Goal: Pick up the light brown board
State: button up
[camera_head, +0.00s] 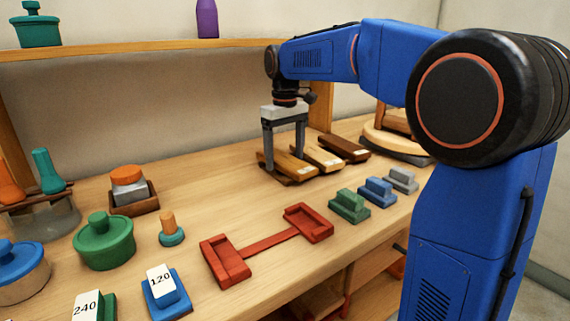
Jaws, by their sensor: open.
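Three small boards lie side by side on a low dark brown rack at the back of the bench. The left one is the light brown board (293,167), the middle one is a paler cream board (324,158), and the right one is a dark brown board (344,147). Each seems to bear a small white label. My gripper (284,163) points down over the light brown board, open, with one finger on each side of its rear part. I cannot tell whether the fingers touch it. The right finger hides part of the gap towards the cream board.
A red two-ended holder (268,244) lies in front of the boards. Green (349,205), blue (377,191) and grey (402,180) blocks stand to the right. A round wooden stack (398,138) is behind my arm. A shelf (150,49) runs above. Bench left of the boards is clear.

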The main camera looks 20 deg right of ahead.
jog(key=c, duration=1.3)
jog(key=shift+r, duration=0.1)
